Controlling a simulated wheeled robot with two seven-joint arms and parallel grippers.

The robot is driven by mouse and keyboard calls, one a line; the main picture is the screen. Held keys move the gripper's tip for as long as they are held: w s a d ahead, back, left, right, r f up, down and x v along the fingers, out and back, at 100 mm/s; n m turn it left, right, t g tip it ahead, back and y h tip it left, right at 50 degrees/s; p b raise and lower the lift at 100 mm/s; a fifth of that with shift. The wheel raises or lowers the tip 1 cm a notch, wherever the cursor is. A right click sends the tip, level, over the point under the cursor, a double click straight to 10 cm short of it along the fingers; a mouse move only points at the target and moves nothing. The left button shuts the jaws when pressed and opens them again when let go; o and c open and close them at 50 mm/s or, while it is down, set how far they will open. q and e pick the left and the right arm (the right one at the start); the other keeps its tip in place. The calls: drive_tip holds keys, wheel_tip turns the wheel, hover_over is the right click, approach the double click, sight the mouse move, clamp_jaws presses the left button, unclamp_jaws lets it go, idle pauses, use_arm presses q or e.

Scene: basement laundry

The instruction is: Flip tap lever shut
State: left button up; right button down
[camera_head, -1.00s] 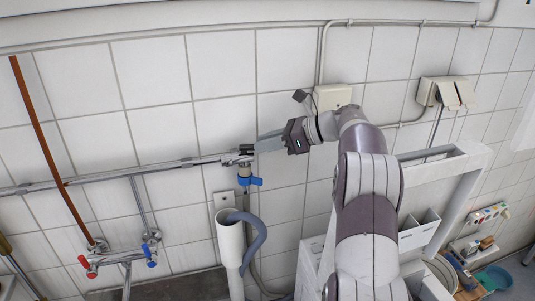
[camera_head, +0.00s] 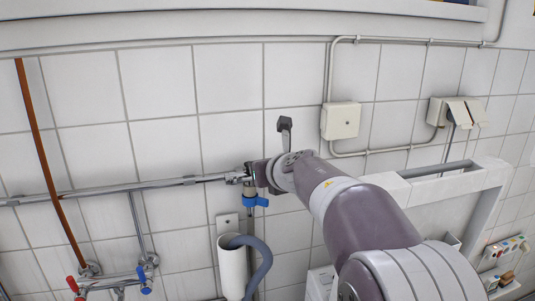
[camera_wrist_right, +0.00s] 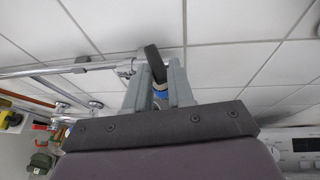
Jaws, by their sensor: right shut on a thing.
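The tap (camera_head: 247,180) sits at the right end of the metal pipe on the tiled wall, with a blue part (camera_head: 255,201) below it. My right gripper (camera_head: 252,178) is at the tap, its fingers mostly hidden by my wrist. In the right wrist view, the gripper (camera_wrist_right: 160,80) has its two grey fingers closed around a dark bar, apparently the tap lever (camera_wrist_right: 154,62). Some blue (camera_wrist_right: 160,94) shows low between the fingers. The lever's exact angle is hard to tell. My left gripper is out of view.
A white standpipe (camera_head: 232,266) with a grey hose (camera_head: 262,262) is below the tap. A red-and-blue-handled mixer (camera_head: 113,279) is at lower left. A copper pipe (camera_head: 40,130) crosses the left wall. A junction box (camera_head: 341,121) and sockets (camera_head: 458,111) are at right.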

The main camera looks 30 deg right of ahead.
drive_tip(key=shift+w+a+m+g+h+p, duration=0.1)
drive_tip(key=shift+a+m+g+h+p, duration=0.35)
drive_tip(key=shift+m+h+p, duration=0.9)
drive_tip(key=shift+w+a+m+g+h+p, duration=0.1)
drive_tip(key=shift+a+m+g+h+p, duration=0.5)
drive_tip(key=shift+p, duration=1.4)
drive_tip(key=shift+a+m+g+h+p, duration=0.25)
drive_tip(key=shift+m+h+p, duration=0.8)
drive_tip(key=shift+h+p, duration=0.45)
drive_tip(key=c, duration=1)
unclamp_jaws()
drive_tip(key=shift+c, duration=0.2)
drive_tip(key=shift+o, duration=0.5)
drive_tip(key=shift+w+f+y, duration=0.1)
drive_tip(key=shift+w+y, duration=0.15)
drive_tip(key=b+v, duration=0.1)
drive_tip(key=v, duration=1.1)
drive_tip(key=shift+s+a, duration=0.2)
drive_tip(key=shift+s, duration=0.05)
